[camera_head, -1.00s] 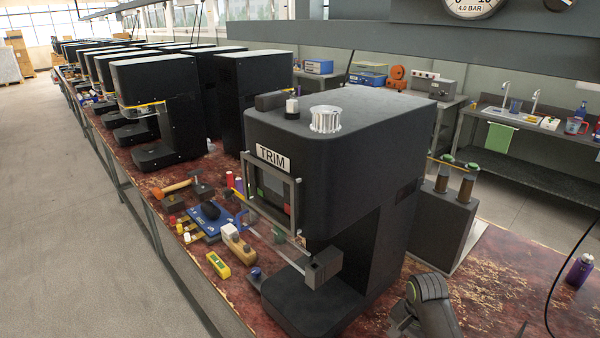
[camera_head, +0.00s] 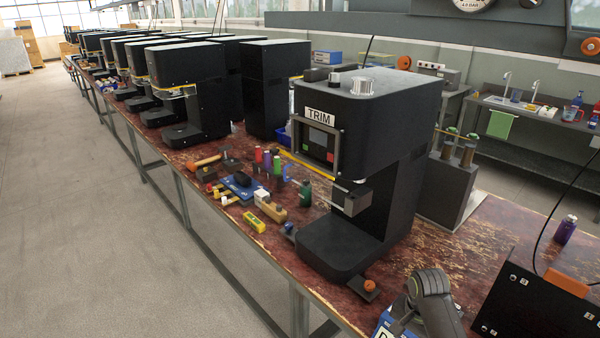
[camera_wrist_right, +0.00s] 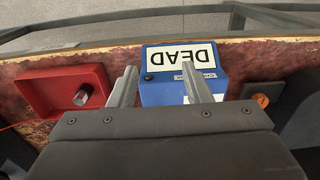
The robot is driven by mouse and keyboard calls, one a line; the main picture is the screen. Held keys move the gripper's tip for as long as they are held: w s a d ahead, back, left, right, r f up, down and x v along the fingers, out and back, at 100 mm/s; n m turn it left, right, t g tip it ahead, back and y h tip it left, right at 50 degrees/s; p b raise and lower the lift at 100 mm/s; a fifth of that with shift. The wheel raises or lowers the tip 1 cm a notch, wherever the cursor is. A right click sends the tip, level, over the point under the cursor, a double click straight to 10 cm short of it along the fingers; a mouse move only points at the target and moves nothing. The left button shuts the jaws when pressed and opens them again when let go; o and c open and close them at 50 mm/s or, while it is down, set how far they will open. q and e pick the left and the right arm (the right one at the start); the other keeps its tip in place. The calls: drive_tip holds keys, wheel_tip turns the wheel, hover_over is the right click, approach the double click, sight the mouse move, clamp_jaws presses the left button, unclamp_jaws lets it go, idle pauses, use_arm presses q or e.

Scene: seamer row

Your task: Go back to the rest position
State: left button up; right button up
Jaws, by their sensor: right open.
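My right arm (camera_head: 432,300) shows at the bottom of the head view, near the front edge of the bench; its fingertips cannot be made out there. In the right wrist view my right gripper (camera_wrist_right: 160,88) is open, with two grey fingers apart and nothing between them. A blue box (camera_wrist_right: 153,92) with a white "DEAD" label lies just beyond and between the fingers. Whether the fingers touch it I cannot tell. Part of this blue box (camera_head: 384,325) shows beside my right arm in the head view. My left gripper is in neither view.
The black TRIM machine (camera_head: 400,110) stands on the bench (camera_head: 470,232), with a small orange-knobbed part (camera_head: 369,286) before it. A black box (camera_head: 540,310) is at lower right. A red tray (camera_wrist_right: 60,80) holds a metal piece. The floor (camera_head: 130,230) at left is clear.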

drive_tip(key=s+d+f+n, duration=0.1)
drive_tip(key=s+d+f, duration=0.1)
drive_tip(key=s+f, duration=0.6)
drive_tip(key=s+d+f+n+b, duration=0.15)
drive_tip(key=s+f, duration=0.25)
drive_tip(key=f, duration=0.7)
drive_tip(key=s+d+f+n, duration=0.15)
drive_tip(key=s+f, duration=0.35)
drive_tip(key=f, duration=0.5)
use_arm(q)
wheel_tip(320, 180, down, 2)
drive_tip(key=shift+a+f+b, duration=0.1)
drive_tip(key=shift+b, duration=0.2)
use_arm(e)
drive_tip(key=s+f+n, duration=0.2)
drive_tip(key=s+f, duration=0.3)
drive_tip(key=s, duration=0.8)
drive_tip(key=s+f+n+t+h, duration=0.1)
drive_tip(key=s+f+n, duration=0.2)
drive_tip(key=s, duration=1.1)
wheel_tip(320, 180, down, 2)
drive_tip(key=shift+f, duration=0.15)
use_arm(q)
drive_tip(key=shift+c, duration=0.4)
use_arm(e)
drive_tip(key=shift+a, duration=0.1)
drive_tip(key=shift+c, duration=0.4)
